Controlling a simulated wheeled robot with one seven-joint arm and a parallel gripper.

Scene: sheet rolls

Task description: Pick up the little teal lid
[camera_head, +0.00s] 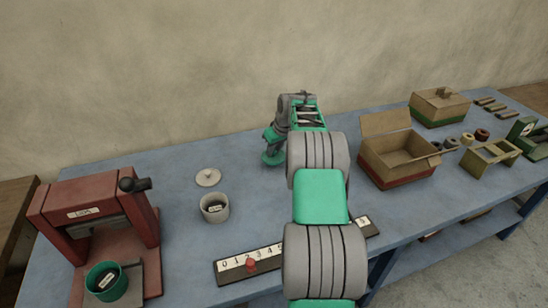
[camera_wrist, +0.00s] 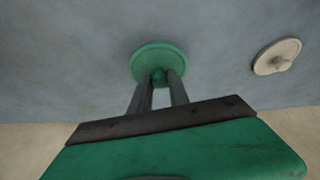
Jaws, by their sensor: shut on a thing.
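The little teal lid (camera_wrist: 158,57) is a round disc with a small knob, in the upper middle of the wrist view. My gripper (camera_wrist: 162,80) is shut on its knob, with both grey fingers close together around it. In the head view the teal lid (camera_head: 272,158) shows below my gripper (camera_head: 273,148), over the back middle of the blue table. I cannot tell whether the lid touches the table or hangs just above it.
A cream lid (camera_head: 208,177) lies left of my gripper, behind a white pot (camera_head: 215,207). A red press (camera_head: 95,230) with a green pot (camera_head: 106,281) stands at the left. A number strip (camera_head: 250,264) lies in front. An open cardboard box (camera_head: 398,158) stands at the right.

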